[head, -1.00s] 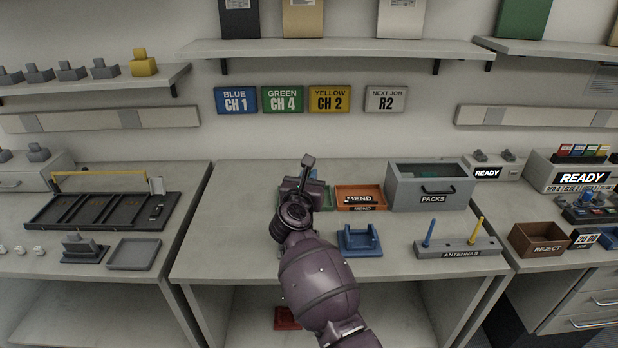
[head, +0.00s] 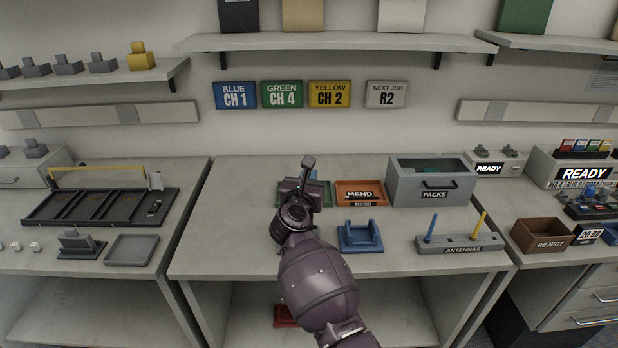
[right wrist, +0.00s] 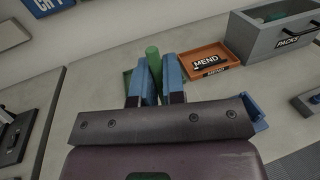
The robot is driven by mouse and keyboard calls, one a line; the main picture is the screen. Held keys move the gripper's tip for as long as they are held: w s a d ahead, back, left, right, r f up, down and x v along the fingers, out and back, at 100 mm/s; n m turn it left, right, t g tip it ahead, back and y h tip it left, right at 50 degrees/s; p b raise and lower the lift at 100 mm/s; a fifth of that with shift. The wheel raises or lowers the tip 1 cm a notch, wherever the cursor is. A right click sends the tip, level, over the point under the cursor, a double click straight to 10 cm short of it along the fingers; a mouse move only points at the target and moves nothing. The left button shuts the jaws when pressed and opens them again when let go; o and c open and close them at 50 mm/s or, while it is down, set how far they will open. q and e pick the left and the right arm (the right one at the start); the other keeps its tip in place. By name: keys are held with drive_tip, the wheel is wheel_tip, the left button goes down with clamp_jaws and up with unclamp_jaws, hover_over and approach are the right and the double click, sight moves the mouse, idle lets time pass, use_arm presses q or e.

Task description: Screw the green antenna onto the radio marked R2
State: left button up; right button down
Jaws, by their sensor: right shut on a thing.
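My right gripper (right wrist: 152,88) is shut on the green antenna (right wrist: 153,62), a green rod standing up between its two blue-padded fingers in the right wrist view. In the head view my right gripper (head: 309,178) is over the middle bench, seen from behind, and my wrist hides the antenna. The antenna rack (head: 447,249), at the bench's front right, holds a blue and a yellow antenna. A grey wall sign (head: 386,95) reads NEXT JOB R2. I cannot make out a radio marked R2. My left gripper is not in view.
A blue cradle (head: 360,238) stands right of my arm. Behind it are the orange MEND tray (head: 376,203), a partly hidden green tray (head: 330,198) and the grey PACKS box (head: 407,187). A black slotted tray (head: 60,213) is on the left bench. The middle bench's front left is clear.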

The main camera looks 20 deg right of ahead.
drive_tip(key=shift+f, duration=0.25)
drive_tip(key=c, duration=1.1)
unclamp_jaws()
drive_tip(key=shift+r, duration=0.1)
